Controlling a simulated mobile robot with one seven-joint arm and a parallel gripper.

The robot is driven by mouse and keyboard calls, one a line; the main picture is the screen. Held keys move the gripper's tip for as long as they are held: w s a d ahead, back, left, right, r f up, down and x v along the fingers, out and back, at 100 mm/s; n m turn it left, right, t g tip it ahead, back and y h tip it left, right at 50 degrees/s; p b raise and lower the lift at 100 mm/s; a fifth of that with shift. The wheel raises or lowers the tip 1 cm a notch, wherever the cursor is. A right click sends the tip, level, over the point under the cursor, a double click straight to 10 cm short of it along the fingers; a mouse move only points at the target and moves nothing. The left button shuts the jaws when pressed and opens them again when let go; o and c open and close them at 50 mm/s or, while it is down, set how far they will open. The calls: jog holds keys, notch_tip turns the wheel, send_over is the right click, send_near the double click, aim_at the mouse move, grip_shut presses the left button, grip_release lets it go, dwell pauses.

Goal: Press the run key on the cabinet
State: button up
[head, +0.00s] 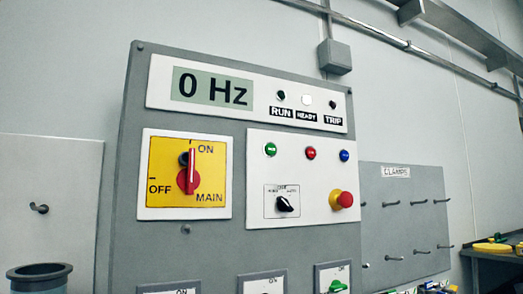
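The grey cabinet (212,252) stands upright in the middle of the head view. Its display (212,89) reads "0 Hz". Beside the display are the RUN lamp (281,96), which looks dark, the READY lamp (307,100), which looks white and lit, and the TRIP lamp (332,104), which looks dark. Below is a white panel with a green key (270,149), a red key (311,153) and a blue key (344,155). The lettering on these keys is too small to read. My gripper is not in view.
The yellow main switch (189,172) has its red handle upright, toward ON. A black selector (285,204) and a red emergency button (342,199) sit under the keys. A clamps board (405,215) with pegs is at right, a dark-rimmed container (39,277) at lower left.

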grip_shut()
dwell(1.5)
